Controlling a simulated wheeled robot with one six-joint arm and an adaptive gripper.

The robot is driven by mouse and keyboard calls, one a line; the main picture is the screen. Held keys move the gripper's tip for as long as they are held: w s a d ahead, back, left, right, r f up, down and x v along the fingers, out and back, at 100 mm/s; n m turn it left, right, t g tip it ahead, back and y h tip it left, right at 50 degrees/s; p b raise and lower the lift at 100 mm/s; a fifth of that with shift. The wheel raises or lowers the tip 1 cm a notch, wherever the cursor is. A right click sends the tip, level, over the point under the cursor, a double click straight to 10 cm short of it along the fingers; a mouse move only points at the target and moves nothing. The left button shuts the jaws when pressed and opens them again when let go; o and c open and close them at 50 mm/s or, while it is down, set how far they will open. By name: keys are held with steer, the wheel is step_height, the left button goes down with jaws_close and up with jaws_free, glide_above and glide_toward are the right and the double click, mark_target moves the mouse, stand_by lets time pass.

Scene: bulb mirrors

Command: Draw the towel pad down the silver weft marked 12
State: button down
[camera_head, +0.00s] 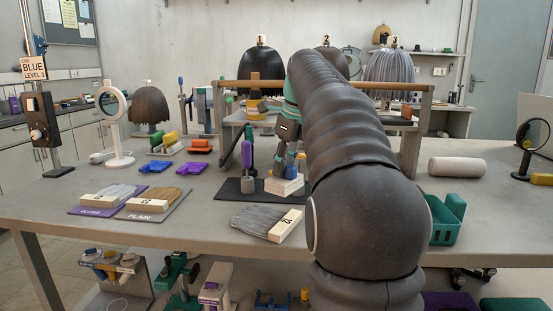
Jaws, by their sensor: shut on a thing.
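A silver-grey weft (260,217) with a cream numbered end block lies on the front of the table; its number is turned and hard to read. Another silver weft (115,191) lies on the purple mat marked GLOSS at the left, its number also too small to read. My gripper (290,169) is behind the front weft, over the black mat, partly hidden by my arm. It is shut on a white block (284,187), which looks like the towel pad. I cannot tell whether the block touches the mat.
A brown weft (160,198) lies on the PLAIN mat (142,215). A purple-handled tool (247,153) stands upright in a grey holder on the black mat (228,190).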

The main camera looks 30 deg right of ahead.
steer(key=shift+s+d+f, duration=0.1)
steer(key=shift+f, duration=0.55)
step_height(320, 180, down, 5)
steer(key=b, duration=0.3)
steer(key=shift+r, duration=0.35)
steer(key=shift+f, duration=0.15)
steer(key=shift+f, duration=0.2)
steer(key=shift+s+f, duration=0.1)
steer(key=shift+p, duration=0.65)
